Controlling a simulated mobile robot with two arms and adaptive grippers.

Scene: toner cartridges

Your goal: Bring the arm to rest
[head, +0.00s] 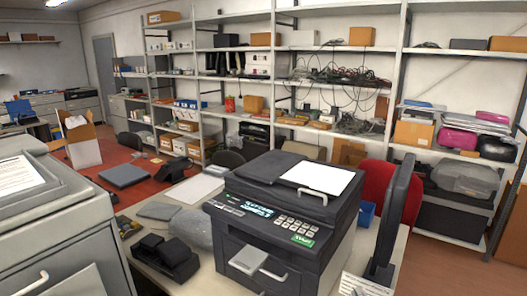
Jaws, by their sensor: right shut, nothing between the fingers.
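I see neither of my grippers and no part of my arms that I can make out. The black printer (232,245) stands on the desk in the middle, its lid closed with a white sheet (315,176) on top. A small grey flap (250,262) sticks out from its front. A black, blocky item (165,257) lies on the desk left of the printer; I cannot tell whether it is a toner cartridge.
A large grey machine (60,235) fills the left foreground. A dark upright screen (392,215) stands right of the printer, with a keyboard (364,286) in front. A red chair (376,184) and loaded shelves (300,48) are behind.

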